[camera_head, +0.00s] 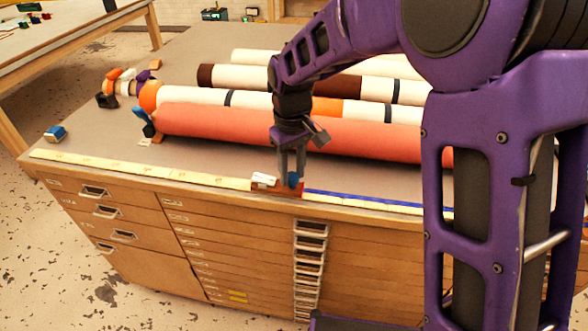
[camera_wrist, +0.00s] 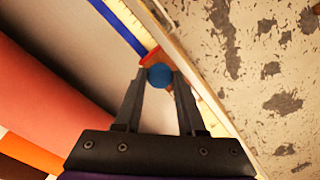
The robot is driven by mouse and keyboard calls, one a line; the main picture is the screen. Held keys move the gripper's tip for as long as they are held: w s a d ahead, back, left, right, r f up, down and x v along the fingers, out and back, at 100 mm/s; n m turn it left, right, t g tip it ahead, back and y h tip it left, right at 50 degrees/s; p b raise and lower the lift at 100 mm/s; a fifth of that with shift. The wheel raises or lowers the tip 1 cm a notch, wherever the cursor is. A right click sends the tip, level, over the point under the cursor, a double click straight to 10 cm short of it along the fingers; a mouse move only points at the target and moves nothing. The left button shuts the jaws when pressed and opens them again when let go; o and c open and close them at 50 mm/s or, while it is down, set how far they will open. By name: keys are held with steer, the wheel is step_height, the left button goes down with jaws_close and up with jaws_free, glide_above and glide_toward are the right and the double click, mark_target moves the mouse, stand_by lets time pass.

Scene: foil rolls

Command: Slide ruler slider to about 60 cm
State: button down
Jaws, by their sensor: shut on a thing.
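The ruler (camera_head: 130,168) is a long pale yellow strip along the front edge of the cabinet top, with a blue line on its right part. The slider (camera_head: 297,190) sits on the ruler near its middle, with a reddish-brown body and a blue knob (camera_wrist: 159,75). A small white label block (camera_head: 264,180) is just left of the slider. My gripper (camera_head: 291,178) points down over the slider, its fingers closed on either side of the blue knob. In the wrist view, the gripper (camera_wrist: 158,80) has the knob between its fingertips. The scale's numbers are too small to read.
A large coral roll (camera_head: 230,122) lies behind the ruler, with several white, orange and brown rolls beyond. A small blue block (camera_head: 55,133) is at the left edge. The drawers (camera_head: 240,235) are below the front edge. The surface between ruler and coral roll is mostly clear.

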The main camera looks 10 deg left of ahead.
steer(key=shift+a, duration=0.35)
steer(key=c, duration=0.5)
jaws_free()
step_height(320, 180, up, 17)
steer(key=shift+r+p, duration=0.2)
steer(key=shift+p, duration=0.25)
